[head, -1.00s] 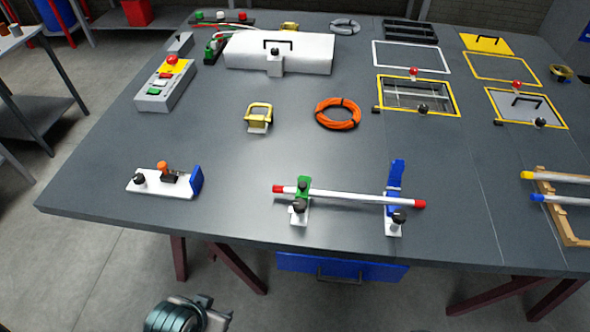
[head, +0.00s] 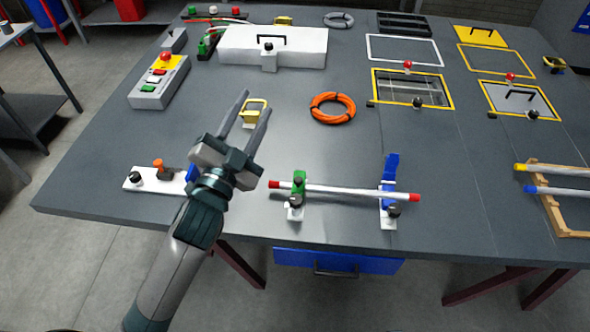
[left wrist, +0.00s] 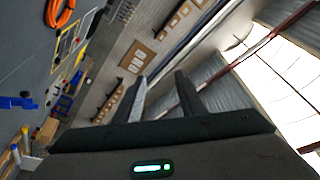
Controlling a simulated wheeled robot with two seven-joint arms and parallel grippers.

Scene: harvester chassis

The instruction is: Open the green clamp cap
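The green clamp cap (head: 298,183) sits on a white base near the front of the table. It appears closed over the left part of a white rod (head: 340,192) with red ends. A blue clamp cap (head: 390,168) stands upright at the rod's right part. My left gripper (head: 254,106) is open and empty, raised above the table to the left of the green cap, its fingers pointing away toward the back. In the left wrist view its two fingers (left wrist: 160,98) are apart with nothing between them. My right gripper is not in view.
A white fixture with an orange knob (head: 158,163) lies left, partly behind my left arm. A yellow-handled piece (head: 254,108) and an orange cable coil (head: 332,108) lie behind. A blue drawer (head: 338,261) hangs below the front edge.

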